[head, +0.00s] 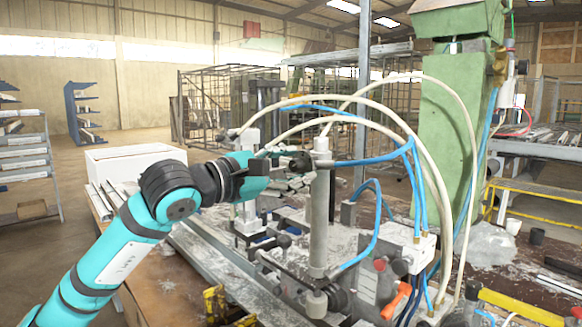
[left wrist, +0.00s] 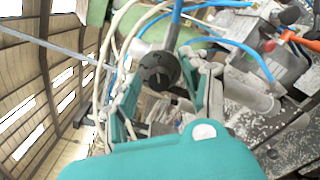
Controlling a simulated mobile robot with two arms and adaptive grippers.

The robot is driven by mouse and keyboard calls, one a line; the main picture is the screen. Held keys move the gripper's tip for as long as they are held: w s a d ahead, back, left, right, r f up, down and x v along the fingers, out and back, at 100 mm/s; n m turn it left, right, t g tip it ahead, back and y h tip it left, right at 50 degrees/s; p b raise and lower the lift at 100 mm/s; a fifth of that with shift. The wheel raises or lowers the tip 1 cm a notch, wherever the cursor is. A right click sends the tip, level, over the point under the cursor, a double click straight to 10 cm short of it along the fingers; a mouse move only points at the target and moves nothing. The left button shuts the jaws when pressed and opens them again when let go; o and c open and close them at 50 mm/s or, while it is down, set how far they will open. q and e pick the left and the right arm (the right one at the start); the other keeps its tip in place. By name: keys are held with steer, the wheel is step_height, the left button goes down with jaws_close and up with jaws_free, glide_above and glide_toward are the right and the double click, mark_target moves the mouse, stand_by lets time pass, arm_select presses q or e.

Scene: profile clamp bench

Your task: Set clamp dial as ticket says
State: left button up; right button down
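The clamp dial (left wrist: 159,70) is a round dark knob with a pale mark on its face, in the left wrist view. In the head view a dark round part (head: 300,162) that looks like it sits near the top of the grey upright cylinder (head: 320,215). My left gripper (head: 278,163) reaches it from the left. In the left wrist view its fingers (left wrist: 165,62) stand apart on either side of the dial; I see no clear grip, and contact cannot be told. A white label (head: 366,286) is on the clamp's lower part, its writing unreadable. My right gripper is not in view.
White and blue hoses (head: 408,150) arch over the clamp. A green machine column (head: 443,150) stands behind at right. An orange-handled lever (head: 396,302) and yellow parts (head: 214,303) are near the bench front. A white box (head: 130,163) is at left.

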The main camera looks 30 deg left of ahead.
arm_select(q)
steer(key=shift+s+a, duration=0.15)
steer(key=shift+s, duration=0.1)
steer(key=v, duration=1.1)
steer(key=shift+s, duration=0.2)
stand_by(0.5)
